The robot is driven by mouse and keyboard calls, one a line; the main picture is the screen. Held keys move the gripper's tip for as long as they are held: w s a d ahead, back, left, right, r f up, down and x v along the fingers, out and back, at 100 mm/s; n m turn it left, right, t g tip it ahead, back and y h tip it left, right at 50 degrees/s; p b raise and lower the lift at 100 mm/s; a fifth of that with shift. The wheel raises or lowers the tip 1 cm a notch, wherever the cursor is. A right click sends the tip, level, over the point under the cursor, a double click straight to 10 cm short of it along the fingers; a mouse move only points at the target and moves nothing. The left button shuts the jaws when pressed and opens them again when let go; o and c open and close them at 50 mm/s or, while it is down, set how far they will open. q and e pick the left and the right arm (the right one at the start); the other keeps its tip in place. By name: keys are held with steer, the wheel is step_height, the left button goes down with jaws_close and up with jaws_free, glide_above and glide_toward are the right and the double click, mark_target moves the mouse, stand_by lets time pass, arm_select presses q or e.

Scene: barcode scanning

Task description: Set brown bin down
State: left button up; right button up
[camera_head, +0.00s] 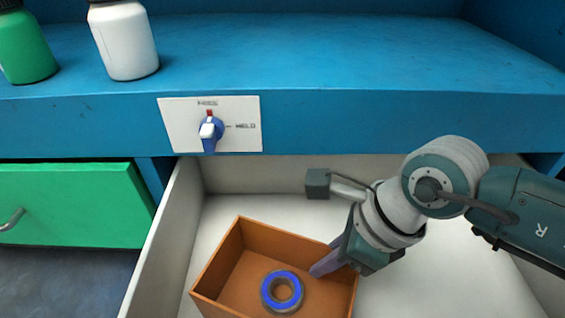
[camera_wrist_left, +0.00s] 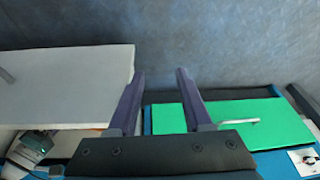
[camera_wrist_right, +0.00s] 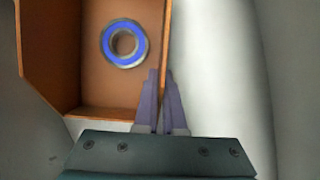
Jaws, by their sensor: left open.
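The brown bin (camera_head: 230,262) is inside the open white drawer, with a blue and grey ring (camera_head: 282,291) lying in it. My right gripper (camera_head: 325,266) is at the bin's right wall. In the right wrist view my right gripper (camera_wrist_right: 161,72) has its fingers close together on either side of the wall of the brown bin (camera_wrist_right: 90,85), pinching it. Whether the bin touches the drawer floor is hard to tell. My left gripper (camera_wrist_left: 160,73) is open and empty in the left wrist view, and out of the head view.
The white drawer (camera_head: 455,275) has free floor right of the bin. A blue shelf (camera_head: 330,60) above it holds a white bottle (camera_head: 124,40) and a green bottle (camera_head: 24,48). A knob switch (camera_head: 210,130) is on the shelf front. A green drawer (camera_head: 75,205) stands left.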

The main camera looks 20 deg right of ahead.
steer(key=o, duration=0.4)
steer(key=shift+r, duration=0.1)
